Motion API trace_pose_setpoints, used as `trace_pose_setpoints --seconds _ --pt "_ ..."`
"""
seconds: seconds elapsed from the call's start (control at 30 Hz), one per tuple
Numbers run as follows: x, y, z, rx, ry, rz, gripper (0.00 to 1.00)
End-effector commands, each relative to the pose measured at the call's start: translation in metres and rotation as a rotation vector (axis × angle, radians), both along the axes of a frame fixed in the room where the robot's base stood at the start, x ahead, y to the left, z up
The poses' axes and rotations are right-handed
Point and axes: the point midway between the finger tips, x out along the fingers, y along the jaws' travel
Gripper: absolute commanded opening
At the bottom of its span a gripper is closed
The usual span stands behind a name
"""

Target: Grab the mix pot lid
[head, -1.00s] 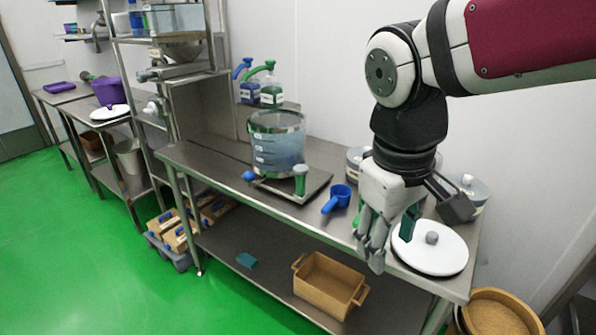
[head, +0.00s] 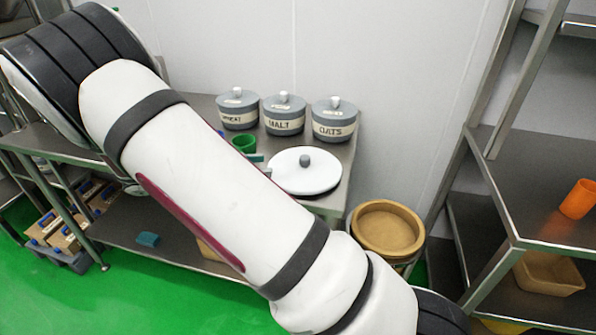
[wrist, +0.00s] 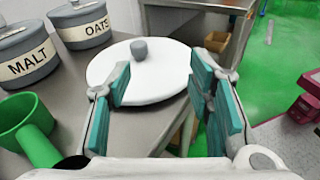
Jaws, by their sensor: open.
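The mix pot lid is a flat white disc (head: 290,178) with a small grey knob (head: 305,160), lying on the right end of the steel table. In the wrist view the lid (wrist: 150,84) lies just ahead, with its knob (wrist: 139,49) upright toward the far side. My gripper (wrist: 160,76) is open and empty, its teal-padded fingers apart, one on each side of the lid's near part in the picture. I cannot tell whether they touch it. In the head view my arm hides most of the gripper; a bit of teal pad shows at the lid's left.
Grey wheat (head: 238,121), malt (head: 284,127) and oats (head: 333,132) pots stand behind the lid. A green scoop (wrist: 30,135) lies left of my gripper. A brown tub (head: 388,228) stands beside the table's right end. A steel shelf (head: 540,205) is farther right.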

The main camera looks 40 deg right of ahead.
Motion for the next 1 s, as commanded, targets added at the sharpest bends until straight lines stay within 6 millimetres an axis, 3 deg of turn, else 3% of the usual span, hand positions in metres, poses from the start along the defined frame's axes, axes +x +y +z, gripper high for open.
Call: trace_pose_setpoints --seconds 0.1,0.33,0.7,1.0 --pt "0.018 0.006 -0.019 -0.090 0.071 0.054 0.47" --pt "0.027 0.004 -0.027 -0.153 0.119 0.088 0.47" --pt "0.012 -0.058 -0.027 -0.152 0.119 0.087 0.47" --pt "0.008 -0.077 -0.027 -0.150 0.118 0.088 0.47"
